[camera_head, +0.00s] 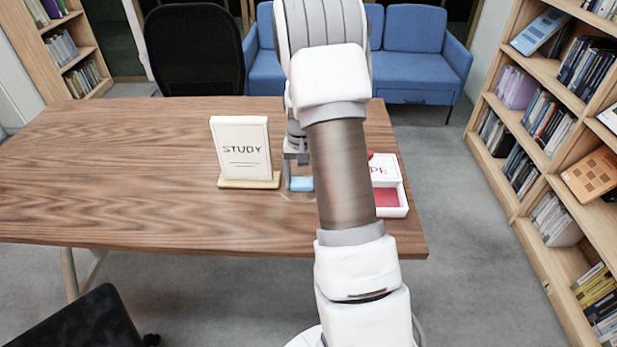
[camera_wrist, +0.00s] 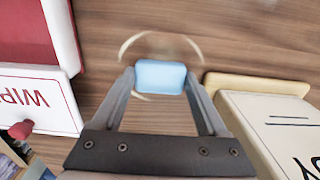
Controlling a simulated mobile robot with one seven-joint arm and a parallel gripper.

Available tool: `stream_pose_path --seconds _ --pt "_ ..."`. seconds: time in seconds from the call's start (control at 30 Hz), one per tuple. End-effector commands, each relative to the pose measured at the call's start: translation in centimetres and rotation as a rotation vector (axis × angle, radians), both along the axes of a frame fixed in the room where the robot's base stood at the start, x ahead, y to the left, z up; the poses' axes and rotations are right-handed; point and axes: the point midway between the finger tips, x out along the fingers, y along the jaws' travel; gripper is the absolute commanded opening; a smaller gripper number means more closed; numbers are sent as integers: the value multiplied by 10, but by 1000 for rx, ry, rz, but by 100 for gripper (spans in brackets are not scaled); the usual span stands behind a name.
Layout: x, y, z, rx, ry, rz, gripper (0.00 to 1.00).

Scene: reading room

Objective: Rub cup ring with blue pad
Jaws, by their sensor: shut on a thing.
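The blue pad (camera_wrist: 160,77) is between the two fingertips of my gripper (camera_wrist: 159,80) in the wrist view. The pad also shows beside my arm in the head view (camera_head: 301,184). My gripper is shut on it and holds it low, at or just above the table. A pale cup ring (camera_wrist: 128,42) lies on the wood around and beyond the pad; the pad and fingers hide part of it. I cannot tell for sure whether the pad touches the wood. In the head view my arm covers part of this area.
The STUDY sign (camera_head: 241,146) stands on its wooden base close left of my gripper. A white, red-lined box (camera_head: 403,211) with a lettered white panel (camera_head: 384,169) sits close right, near the edge of the table (camera_head: 110,180). The table's left half is clear.

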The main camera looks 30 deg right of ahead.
Motion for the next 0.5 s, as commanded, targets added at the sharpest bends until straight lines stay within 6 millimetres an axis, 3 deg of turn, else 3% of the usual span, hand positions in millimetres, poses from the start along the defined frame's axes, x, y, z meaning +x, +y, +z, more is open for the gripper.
stream_pose_path --seconds 0.5 --pt "18 26 -2 0 0 2 31"
